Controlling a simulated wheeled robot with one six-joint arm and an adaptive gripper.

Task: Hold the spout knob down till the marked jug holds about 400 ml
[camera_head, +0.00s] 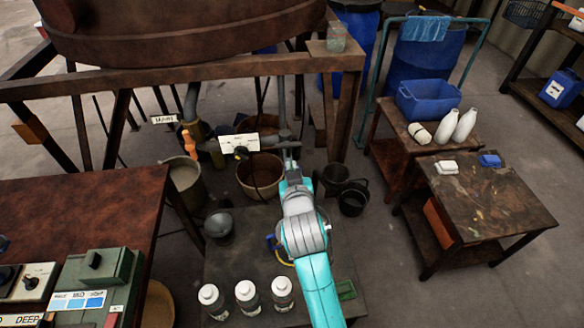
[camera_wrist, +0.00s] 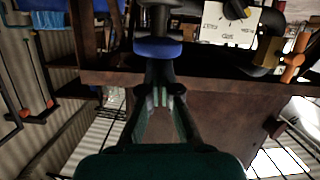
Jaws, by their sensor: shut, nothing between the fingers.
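My gripper (camera_head: 288,163) reaches out at the end of my teal arm, in front of the dark pipework under the big brown vat. In the wrist view my gripper (camera_wrist: 161,97) is shut, with its fingertips together and nothing held. A round blue knob (camera_wrist: 157,47) lies just beyond the fingertips, in line with them; whether they touch it I cannot tell. In the head view the knob is hidden by my gripper. I cannot pick out a jug with marks; a clear glass vessel (camera_head: 336,38) stands on the vat's frame. No liquid stream is visible.
A white dial plate (camera_head: 239,143) and an orange handle (camera_head: 190,145) are left of my gripper. A brown tub (camera_head: 260,177) and black buckets (camera_head: 353,200) stand on the floor. Several white-capped bottles (camera_head: 246,297) stand on the low table. Side tables are at right.

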